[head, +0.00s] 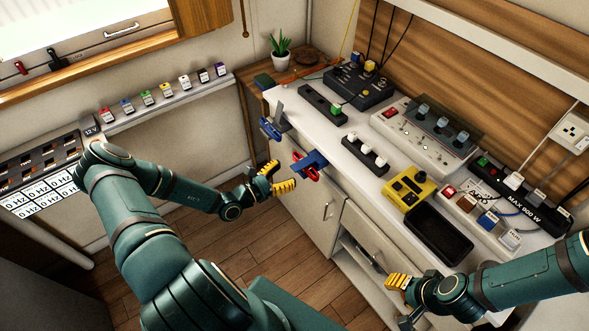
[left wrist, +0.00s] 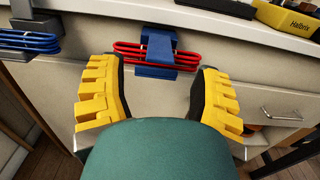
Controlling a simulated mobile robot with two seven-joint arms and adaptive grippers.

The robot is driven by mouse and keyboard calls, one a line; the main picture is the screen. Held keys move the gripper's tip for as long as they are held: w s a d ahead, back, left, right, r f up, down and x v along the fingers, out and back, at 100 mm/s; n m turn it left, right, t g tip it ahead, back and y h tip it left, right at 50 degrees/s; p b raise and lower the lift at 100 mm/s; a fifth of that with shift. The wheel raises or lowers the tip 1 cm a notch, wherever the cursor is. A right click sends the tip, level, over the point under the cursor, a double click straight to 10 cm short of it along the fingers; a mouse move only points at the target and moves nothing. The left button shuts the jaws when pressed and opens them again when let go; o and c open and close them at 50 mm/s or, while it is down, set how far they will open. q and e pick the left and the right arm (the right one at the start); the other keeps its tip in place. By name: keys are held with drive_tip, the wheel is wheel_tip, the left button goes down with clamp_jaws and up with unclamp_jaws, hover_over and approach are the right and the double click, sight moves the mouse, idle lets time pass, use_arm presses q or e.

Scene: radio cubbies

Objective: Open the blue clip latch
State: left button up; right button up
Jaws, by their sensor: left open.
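The blue clip latch (head: 316,159) is on the front edge of the white counter, over a bundle of red cables (head: 303,174). In the left wrist view the blue clip (left wrist: 157,44) is near the top middle, with the red cables (left wrist: 187,60) running through it; its flap looks closed down. My left gripper (head: 277,179) is open and empty, just left of the clip and apart from it. In the left wrist view the yellow fingers of the left gripper (left wrist: 158,85) stand on either side below the clip. My right gripper (head: 398,283) is low by the drawers; its opening is unclear.
A grey clip (head: 279,110) with blue cables (head: 268,129) sits further left on the counter edge, its flap raised. A yellow box (head: 410,188), a dark tray (head: 439,233) and power strips crowd the counter. A cabinet door (head: 314,208) is below the clip.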

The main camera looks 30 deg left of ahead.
sight(294, 168)
use_arm(q)
drive_tip(key=shift+x, duration=2.05)
clamp_jaws()
